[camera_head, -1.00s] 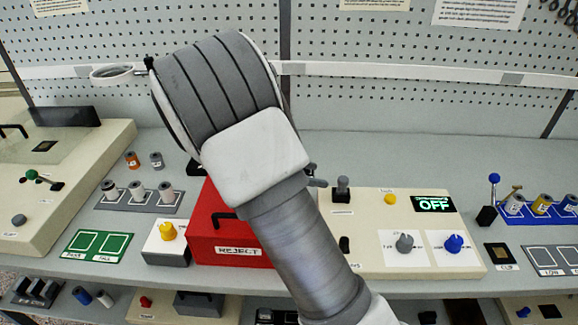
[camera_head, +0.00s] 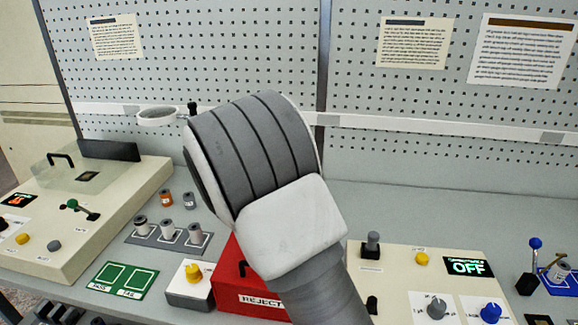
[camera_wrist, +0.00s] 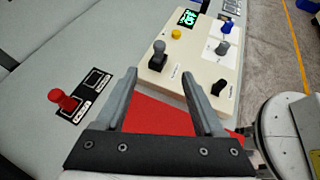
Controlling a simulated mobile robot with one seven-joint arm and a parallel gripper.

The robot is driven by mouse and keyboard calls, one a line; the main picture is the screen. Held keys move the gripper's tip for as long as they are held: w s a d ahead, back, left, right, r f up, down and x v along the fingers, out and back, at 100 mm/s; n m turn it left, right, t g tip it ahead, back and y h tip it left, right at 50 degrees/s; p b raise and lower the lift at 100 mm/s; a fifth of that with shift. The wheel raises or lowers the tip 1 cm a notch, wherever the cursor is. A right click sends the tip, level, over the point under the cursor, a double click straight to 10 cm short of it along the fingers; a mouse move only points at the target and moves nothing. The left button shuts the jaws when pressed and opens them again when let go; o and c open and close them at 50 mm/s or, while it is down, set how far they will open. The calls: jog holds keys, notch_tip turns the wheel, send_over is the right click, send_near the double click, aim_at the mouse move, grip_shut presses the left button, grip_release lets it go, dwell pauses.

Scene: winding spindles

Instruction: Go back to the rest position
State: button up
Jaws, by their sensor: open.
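My gripper (camera_wrist: 163,85) shows in the wrist view with its two fingers apart and nothing between them. It hangs above the bench, over the red REJECT box (camera_wrist: 160,118) and beside the cream control panel (camera_wrist: 200,72). In the head view my arm's grey and white links cover the middle of the picture. They hide the gripper and part of the red REJECT box (camera_head: 262,302).
The cream panel (camera_head: 400,279) has a lever, knobs and a green OFF display (camera_head: 468,267). A rack of grey spools (camera_head: 167,236), a green PASS/FAIL mat (camera_head: 123,280) and a yellow-button box (camera_head: 190,290) stand left. A perforated wall (camera_head: 230,50) rises behind.

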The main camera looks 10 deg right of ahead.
jog(key=shift+s+d+r+m, duration=0.2)
jog(key=shift+s+d+m, duration=0.05)
jog(key=shift+s+m, duration=0.05)
jog(key=s+r+m+t+y, duration=0.2)
jog(key=s+r+m+y, duration=0.3)
jog(key=s+m, duration=0.4)
jog(key=s+r+m+t+y, duration=0.2)
jog(key=s+r+m+y, duration=0.3)
jog(key=s, duration=0.9)
jog(key=shift+d+m+t+y, duration=0.25)
jog(key=shift+m+y, duration=0.85)
jog(key=shift+m, duration=1)
